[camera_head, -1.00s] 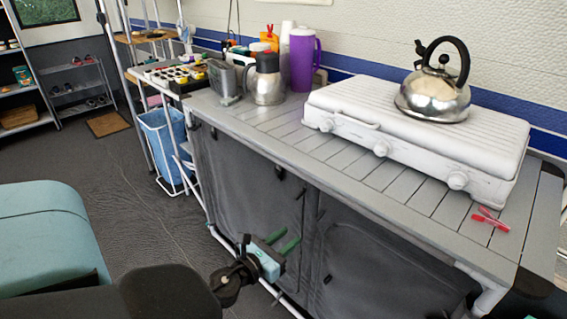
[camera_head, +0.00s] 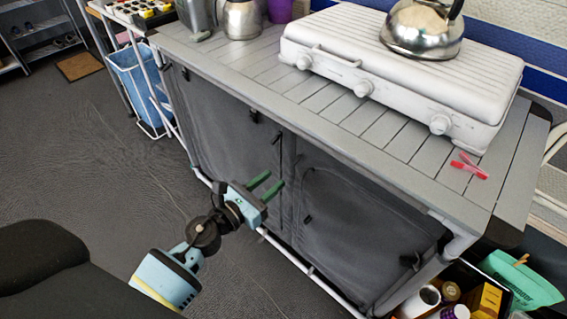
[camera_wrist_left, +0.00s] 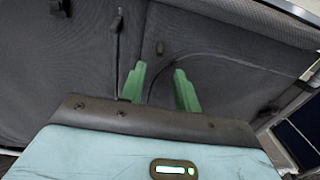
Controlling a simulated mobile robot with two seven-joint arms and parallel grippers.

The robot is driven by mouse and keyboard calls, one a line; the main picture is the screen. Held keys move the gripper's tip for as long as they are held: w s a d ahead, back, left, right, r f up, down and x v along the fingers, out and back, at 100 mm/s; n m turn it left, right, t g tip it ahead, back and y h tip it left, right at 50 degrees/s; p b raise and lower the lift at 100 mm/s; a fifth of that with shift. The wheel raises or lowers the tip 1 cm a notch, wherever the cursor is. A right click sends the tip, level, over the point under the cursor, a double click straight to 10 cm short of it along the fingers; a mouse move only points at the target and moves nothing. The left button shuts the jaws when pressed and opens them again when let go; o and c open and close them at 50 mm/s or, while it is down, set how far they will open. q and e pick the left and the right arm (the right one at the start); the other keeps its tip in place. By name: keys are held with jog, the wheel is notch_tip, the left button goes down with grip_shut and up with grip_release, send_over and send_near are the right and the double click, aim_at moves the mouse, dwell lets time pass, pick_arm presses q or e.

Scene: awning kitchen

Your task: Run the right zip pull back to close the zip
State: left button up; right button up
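The cabinet (camera_head: 360,215) has a dark grey fabric front with zip seams and several small black tabs or pulls. One dark pull (camera_head: 308,220) hangs on the right panel, and another (camera_head: 411,260) shows near its lower right edge. I cannot tell for sure which is the right zip pull. My left gripper (camera_head: 266,186) is open and empty, its green fingers pointing at the fabric near the middle seam. Contact is not visible. My right gripper is not in view.
The slatted top (camera_head: 290,90) carries a white stove (camera_head: 400,70), a kettle (camera_head: 422,28) and a red clip (camera_head: 469,166). A box of goods with a mint bag (camera_head: 522,280) stands at lower right. A blue bin (camera_head: 135,85) is left. Floor before the cabinet is clear.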

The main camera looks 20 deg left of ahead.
aim_at(293, 163)
pick_arm(q)
jog(key=shift+x, duration=3.9)
grip_shut()
